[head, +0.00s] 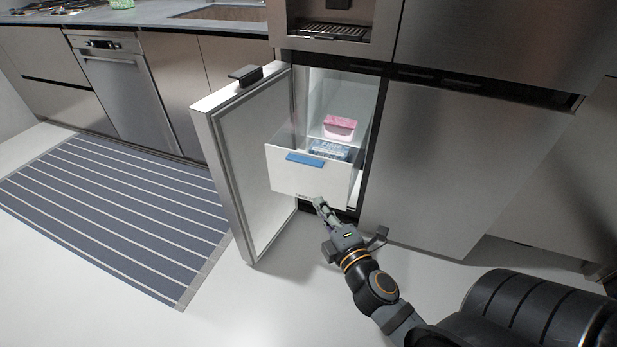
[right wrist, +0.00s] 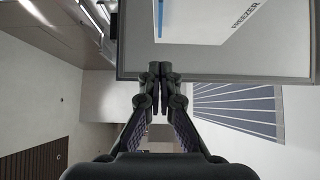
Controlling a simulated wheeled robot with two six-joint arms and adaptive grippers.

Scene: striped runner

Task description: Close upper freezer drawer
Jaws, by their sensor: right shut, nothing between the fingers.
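The upper freezer drawer (head: 310,178) is pulled out of the open freezer compartment, its white front facing me with a blue strip (head: 304,160) on it. It holds a pink-lidded tub (head: 339,127) and a blue packet (head: 328,148). My right gripper (head: 319,203) is shut and empty at the lower right part of the drawer front. In the right wrist view its closed fingertips (right wrist: 160,70) show below the white drawer front (right wrist: 195,22) with the word FREEZER. I cannot tell whether they touch it. My left gripper is not in view.
The freezer door (head: 240,165) stands open at the drawer's left. A closed steel door (head: 465,165) is at its right. A striped runner (head: 115,210) lies on the floor at the left, and a dishwasher (head: 122,95) is behind it. The floor before the drawer is otherwise clear.

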